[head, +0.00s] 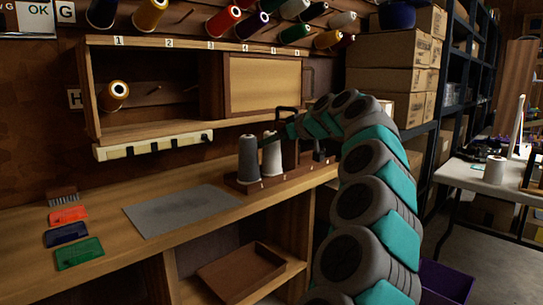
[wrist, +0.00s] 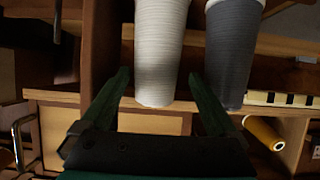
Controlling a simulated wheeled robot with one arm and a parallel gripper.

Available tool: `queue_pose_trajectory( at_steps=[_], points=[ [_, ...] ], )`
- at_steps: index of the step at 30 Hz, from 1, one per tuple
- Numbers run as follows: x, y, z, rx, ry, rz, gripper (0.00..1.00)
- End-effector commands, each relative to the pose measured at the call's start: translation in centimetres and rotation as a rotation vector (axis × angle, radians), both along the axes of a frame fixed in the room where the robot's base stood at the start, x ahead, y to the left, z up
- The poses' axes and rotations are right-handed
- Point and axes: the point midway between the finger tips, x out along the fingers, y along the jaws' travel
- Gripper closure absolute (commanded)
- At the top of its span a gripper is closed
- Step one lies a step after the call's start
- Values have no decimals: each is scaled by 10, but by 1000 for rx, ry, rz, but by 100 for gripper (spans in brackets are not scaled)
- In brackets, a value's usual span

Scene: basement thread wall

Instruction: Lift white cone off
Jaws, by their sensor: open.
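The white cone (head: 271,155) stands upright on a dark wooden stand (head: 236,185) on the bench, right beside a grey cone (head: 249,158). My gripper (head: 285,113) is close above and to the right of the white cone in the head view. In the wrist view my gripper (wrist: 160,74) is open, with its two dark green fingers apart. The narrow end of the white cone (wrist: 160,50) shows between the fingers, with no clear contact. The grey cone (wrist: 233,55) is just right of the right finger.
A wall cabinet (head: 93,100) holds a gold spool (head: 114,96), with a pale strip (head: 150,145) below. A grey mat (head: 182,210) and small coloured cards lie on the bench. My arm hides the bench's right end. Cartons (head: 393,55) are stacked behind.

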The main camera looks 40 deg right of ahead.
Motion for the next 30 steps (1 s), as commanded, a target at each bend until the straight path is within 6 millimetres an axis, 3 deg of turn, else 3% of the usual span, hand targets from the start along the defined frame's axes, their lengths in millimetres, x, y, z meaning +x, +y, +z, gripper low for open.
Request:
queue_pose_trajectory(
  at_steps=[10,18,30],
  points=[
    [39,-1,-19,1,4,2,6],
    [43,-2,-21,0,1,0,6],
    [43,-2,-21,1,1,0,50]
  ],
)
